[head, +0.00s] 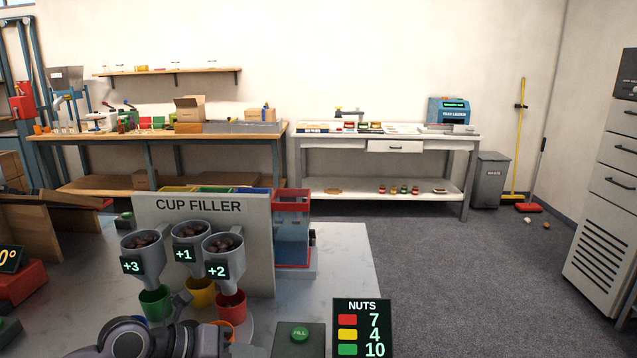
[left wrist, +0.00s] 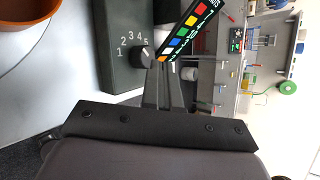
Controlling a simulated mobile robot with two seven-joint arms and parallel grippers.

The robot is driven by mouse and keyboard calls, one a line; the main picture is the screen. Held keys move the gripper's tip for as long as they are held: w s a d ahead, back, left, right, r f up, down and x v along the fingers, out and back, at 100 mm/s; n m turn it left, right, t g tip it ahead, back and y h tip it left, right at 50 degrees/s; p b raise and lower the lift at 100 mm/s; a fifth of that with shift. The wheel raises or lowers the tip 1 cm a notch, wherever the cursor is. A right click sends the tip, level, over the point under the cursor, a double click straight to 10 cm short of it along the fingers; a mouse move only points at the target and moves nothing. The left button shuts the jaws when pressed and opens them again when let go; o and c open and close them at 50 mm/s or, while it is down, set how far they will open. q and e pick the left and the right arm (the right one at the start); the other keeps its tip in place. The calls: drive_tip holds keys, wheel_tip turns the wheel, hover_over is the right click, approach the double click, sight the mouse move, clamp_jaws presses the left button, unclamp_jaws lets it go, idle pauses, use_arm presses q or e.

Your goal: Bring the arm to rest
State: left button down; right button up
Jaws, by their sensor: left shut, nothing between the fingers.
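My left gripper (left wrist: 164,70) shows in the left wrist view with its fingers together and nothing between them. Its fingertips are in front of a dark box with a numbered dial (left wrist: 118,50); I cannot tell whether they touch it. In the head view a dark grey part of my arm (head: 130,340) lies along the bottom edge, in front of the cup filler (head: 205,208). The fingers cannot be made out there. My right gripper is in neither view.
Green (head: 155,303), yellow (head: 200,292) and red (head: 231,305) cups stand under the filler's nut funnels. A FILL button box (head: 299,338) and a NUTS display (head: 362,325) are at the front. An orange rim (left wrist: 28,25) shows top left in the wrist view.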

use_arm(q)
drive_tip(key=s+d+r+n+t+h, duration=0.2)
drive_tip(key=s+d+n+h, duration=0.2)
drive_tip(key=d+n+h, duration=0.1)
drive_tip(key=s+a+f+n+t+y+p, duration=0.1)
drive_tip(key=s+a+f+n+y, duration=0.5)
drive_tip(key=f+n, duration=0.4)
drive_tip(key=s+a+f+n+t+y+p, duration=0.1)
drive_tip(key=s+a+f+n+y, duration=0.6)
drive_tip(key=n, duration=1.2)
drive_tip(key=s+f+t, duration=0.1)
drive_tip(key=s+f, duration=0.2)
drive_tip(key=shift+s+a+f, duration=0.25)
drive_tip(key=shift+s+a, duration=0.05)
drive_tip(key=shift+a, duration=0.1)
